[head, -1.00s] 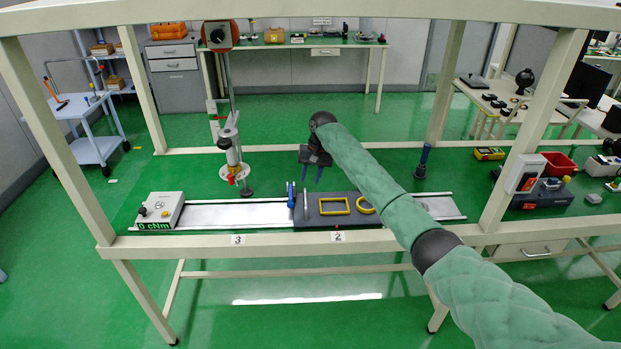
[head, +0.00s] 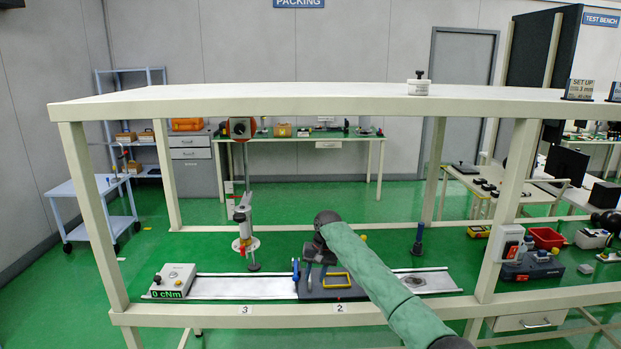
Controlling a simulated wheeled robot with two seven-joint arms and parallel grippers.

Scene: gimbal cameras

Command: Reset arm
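My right arm, with a green sleeve, comes in from the lower right in the head view. Its dark gripper (head: 318,262) hangs over the dark fixture plate (head: 312,287) on the bench rail. The fingers point down and look apart, with nothing seen between them. They are small and dark against the plate, so I cannot tell how close they are to it. A yellow rectangular frame (head: 346,281) lies on the plate beside the gripper, and the sleeve hides the plate's right part. My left gripper is not in view.
A torque meter box (head: 173,279) reading 0 cNm stands at the rail's left end. A hanging tool (head: 243,225) is left of my gripper. A blue post (head: 417,240) stands behind my forearm. The shelf (head: 300,103) spans above the bench; a post (head: 510,205) stands to the right.

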